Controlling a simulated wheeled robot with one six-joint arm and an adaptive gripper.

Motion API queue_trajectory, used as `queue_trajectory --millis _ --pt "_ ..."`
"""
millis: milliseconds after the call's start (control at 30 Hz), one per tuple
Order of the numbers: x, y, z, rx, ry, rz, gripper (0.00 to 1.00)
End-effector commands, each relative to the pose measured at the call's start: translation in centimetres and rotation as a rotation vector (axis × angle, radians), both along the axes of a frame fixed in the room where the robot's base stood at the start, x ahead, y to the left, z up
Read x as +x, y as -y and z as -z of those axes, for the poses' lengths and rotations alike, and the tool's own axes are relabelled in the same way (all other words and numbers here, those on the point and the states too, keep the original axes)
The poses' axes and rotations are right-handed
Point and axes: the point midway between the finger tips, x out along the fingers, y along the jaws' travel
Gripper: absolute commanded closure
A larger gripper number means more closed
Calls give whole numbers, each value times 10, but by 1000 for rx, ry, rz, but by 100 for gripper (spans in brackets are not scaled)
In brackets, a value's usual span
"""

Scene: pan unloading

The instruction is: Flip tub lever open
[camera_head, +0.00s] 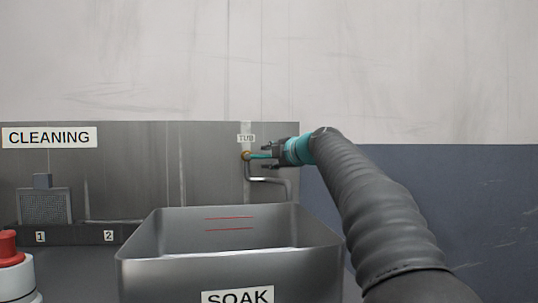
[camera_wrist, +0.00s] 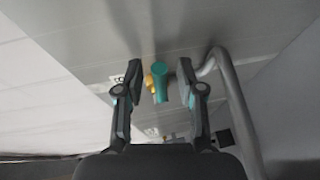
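The tub lever (camera_head: 260,156) is a teal handle on a brass-coloured valve (camera_head: 246,156), under a TUB label (camera_head: 246,138) on the metal back panel. It points to the right in the head view. My gripper (camera_head: 268,157) is at the lever's right end in the head view.
A curved metal spout (camera_head: 275,181) runs below the valve, and its pipe (camera_wrist: 232,95) passes right of my gripper in the wrist view. The metal SOAK tub (camera_head: 230,262) stands below. A red-topped white object (camera_head: 12,275) is at lower left, beside the numbered ledge (camera_head: 75,234).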

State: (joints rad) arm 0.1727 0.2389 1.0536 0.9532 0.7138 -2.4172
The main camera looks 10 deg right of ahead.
Motion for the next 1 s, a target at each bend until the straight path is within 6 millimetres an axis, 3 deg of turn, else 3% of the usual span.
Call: queue_trajectory --millis 233,400,1000 --pt "1 0 1 0 0 0 62" --pt "1 0 1 0 0 0 100" --pt "1 10 -5 -90 -1 14 100"
